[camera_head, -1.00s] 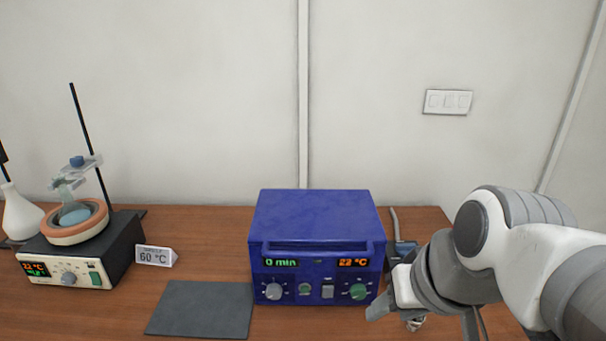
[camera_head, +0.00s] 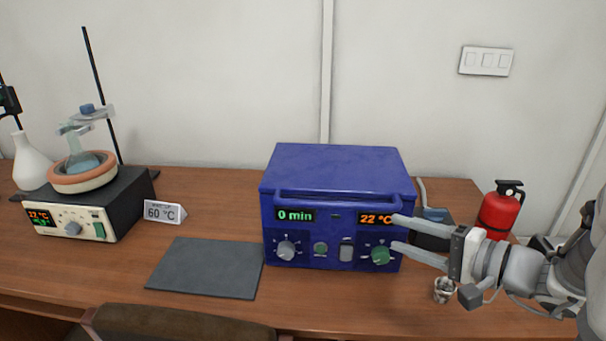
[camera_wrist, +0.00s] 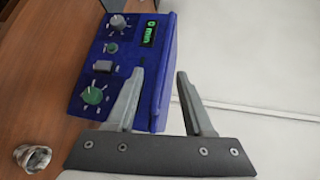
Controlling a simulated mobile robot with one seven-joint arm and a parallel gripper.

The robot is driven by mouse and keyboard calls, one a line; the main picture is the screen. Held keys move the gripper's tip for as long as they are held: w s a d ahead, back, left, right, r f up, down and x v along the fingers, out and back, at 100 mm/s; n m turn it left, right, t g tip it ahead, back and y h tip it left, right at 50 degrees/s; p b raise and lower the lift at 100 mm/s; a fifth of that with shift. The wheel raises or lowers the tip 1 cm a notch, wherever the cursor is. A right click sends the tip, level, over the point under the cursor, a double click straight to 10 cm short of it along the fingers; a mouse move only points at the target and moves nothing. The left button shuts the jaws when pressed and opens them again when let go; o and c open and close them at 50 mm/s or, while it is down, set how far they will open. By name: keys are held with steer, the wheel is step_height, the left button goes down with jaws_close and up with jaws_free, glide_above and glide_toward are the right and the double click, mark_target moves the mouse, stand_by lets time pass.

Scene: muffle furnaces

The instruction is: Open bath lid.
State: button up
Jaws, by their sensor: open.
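The blue bath (camera_head: 334,212) stands on the table with its blue lid (camera_head: 338,168) down. A handle bar (camera_head: 340,199) runs along the lid's front edge. The front panel shows "0 min" and "22 °C", with knobs and switches below. My gripper (camera_head: 399,232) is open and empty at the bath's front right, its fingertips close to the right display and green knob. I cannot tell whether they touch the panel. In the wrist view the bath (camera_wrist: 118,68) appears turned on its side, and my open gripper (camera_wrist: 160,75) has one finger over its edge.
A hotplate (camera_head: 85,215) with a flask and stand is at the left, beside a "60 °C" sign (camera_head: 164,212). A dark mat (camera_head: 205,268) lies front left. A red extinguisher (camera_head: 499,210) and a small metal object (camera_head: 444,290) are at right. A chair back (camera_head: 170,325) is in front.

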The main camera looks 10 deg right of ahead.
mark_target(348, 207)
steer(key=shift+m+t, duration=0.7)
steer(key=shift+m, duration=0.1)
steer(key=x, duration=0.5)
steer(key=d+b+x, duration=0.1)
steer(key=x, duration=0.5)
steer(key=f+x, duration=0.1)
steer(key=x, duration=0.4)
steer(key=shift+w+b, duration=0.35)
steer(key=shift+w, duration=0.2)
steer(key=shift+d, duration=0.1)
steer(key=shift+c, duration=0.2)
jaws_close()
steer(key=shift+r, duration=0.1)
